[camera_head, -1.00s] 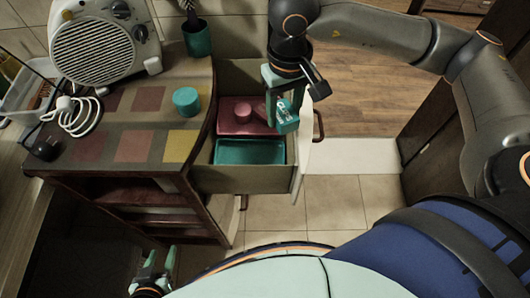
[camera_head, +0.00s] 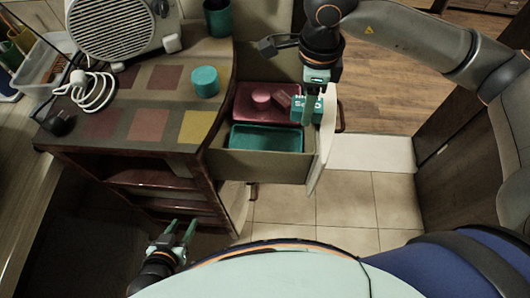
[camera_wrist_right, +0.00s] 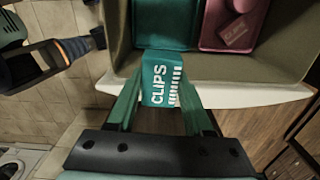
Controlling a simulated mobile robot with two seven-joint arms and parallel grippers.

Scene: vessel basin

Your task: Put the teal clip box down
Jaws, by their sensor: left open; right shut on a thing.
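The teal clip box (camera_head: 307,112), with white lettering, is between the fingers of my right gripper (camera_head: 313,100). In the right wrist view the box (camera_wrist_right: 160,80) reads "CLIPS" and sits between the two green fingers of the gripper (camera_wrist_right: 160,100), which is shut on it. It is held at the right side of the open drawer (camera_head: 262,167), near the drawer front. Whether it touches anything below cannot be told. My left gripper (camera_head: 181,232) is open and empty, low in front of the cabinet.
On the cabinet top stand a teal round tub (camera_head: 205,81), a dark teal cup (camera_head: 217,17), a speaker-like appliance (camera_head: 110,30) and a white cable (camera_head: 92,92).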

